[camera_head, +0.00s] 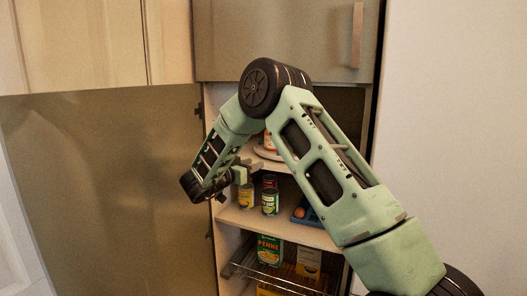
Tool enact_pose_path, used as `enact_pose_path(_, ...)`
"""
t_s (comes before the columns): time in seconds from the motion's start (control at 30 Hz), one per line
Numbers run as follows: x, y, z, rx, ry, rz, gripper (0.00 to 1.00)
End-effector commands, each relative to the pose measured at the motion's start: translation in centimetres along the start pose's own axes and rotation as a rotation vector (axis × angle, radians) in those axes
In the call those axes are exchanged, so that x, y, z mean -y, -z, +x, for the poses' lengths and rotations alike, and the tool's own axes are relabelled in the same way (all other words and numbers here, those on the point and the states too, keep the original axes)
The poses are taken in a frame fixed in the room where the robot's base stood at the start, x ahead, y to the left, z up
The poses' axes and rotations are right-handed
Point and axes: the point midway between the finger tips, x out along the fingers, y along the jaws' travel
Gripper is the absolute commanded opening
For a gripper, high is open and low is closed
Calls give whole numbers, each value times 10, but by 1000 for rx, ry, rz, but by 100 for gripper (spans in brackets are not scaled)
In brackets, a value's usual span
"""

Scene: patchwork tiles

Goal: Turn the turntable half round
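A pale round turntable (268,154) shows in part on the upper shelf inside the open cupboard, mostly hidden behind my arm. An orange-red item (268,140) stands on it, partly covered by the arm. My gripper (248,173) is in front of the cupboard opening, just left of and a little below the turntable in the picture. Its fingers are small and partly hidden, so I cannot tell whether they are open or touch anything.
Cans (270,201) and a blue tray (306,215) with a round orange item stand on the shelf below. A green pasta box (269,250) stands on a wire rack lower down. The open cupboard door (110,180) is at left; a pale wall (460,120) is at right.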

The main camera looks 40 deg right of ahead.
Motion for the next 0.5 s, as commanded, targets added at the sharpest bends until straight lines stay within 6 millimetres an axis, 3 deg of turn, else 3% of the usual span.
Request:
enact_pose_path(0.17, -1, 2, 24, -1, -3, 0, 38)
enact_pose_path(0.5, -1, 3, 94, 1, -1, 1, 38)
